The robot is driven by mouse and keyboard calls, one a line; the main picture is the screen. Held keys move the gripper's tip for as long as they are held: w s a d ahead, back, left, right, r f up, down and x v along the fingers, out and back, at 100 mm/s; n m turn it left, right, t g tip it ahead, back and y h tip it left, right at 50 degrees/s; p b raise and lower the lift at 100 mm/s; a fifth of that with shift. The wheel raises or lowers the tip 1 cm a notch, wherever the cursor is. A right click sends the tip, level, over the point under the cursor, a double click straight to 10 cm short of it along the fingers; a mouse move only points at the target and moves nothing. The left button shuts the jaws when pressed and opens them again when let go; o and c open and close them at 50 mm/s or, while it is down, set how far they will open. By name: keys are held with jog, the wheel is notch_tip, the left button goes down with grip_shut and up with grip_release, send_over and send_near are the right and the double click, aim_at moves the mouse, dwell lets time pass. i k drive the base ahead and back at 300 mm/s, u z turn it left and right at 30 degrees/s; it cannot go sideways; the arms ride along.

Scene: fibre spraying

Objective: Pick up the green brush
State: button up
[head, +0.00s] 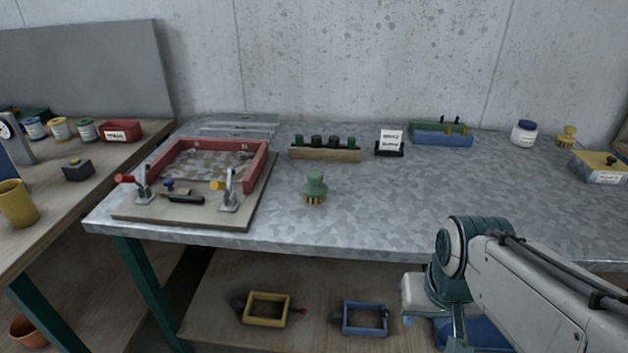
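The green brush (315,187) stands upright on the grey metal-topped table, near its front edge and left of the table's middle. It has a rounded green handle and yellowish bristles facing down. My arm comes in from the lower right, in front of the table and well apart from the brush. Its fingers cannot be made out in the head view, so whether it holds anything is hidden.
A red-framed board (262,192) with clamps lies left of the brush. A yellow brush (567,136) stands far right. The tabletop right of the green brush is clear.

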aim_at(315, 190)
jog(key=u, duration=0.8)
jog(key=i, duration=0.8)
jog(key=u, duration=0.8)
jog(key=k, duration=0.3)
jog(key=z, duration=0.5)
jog(key=i, duration=0.25)
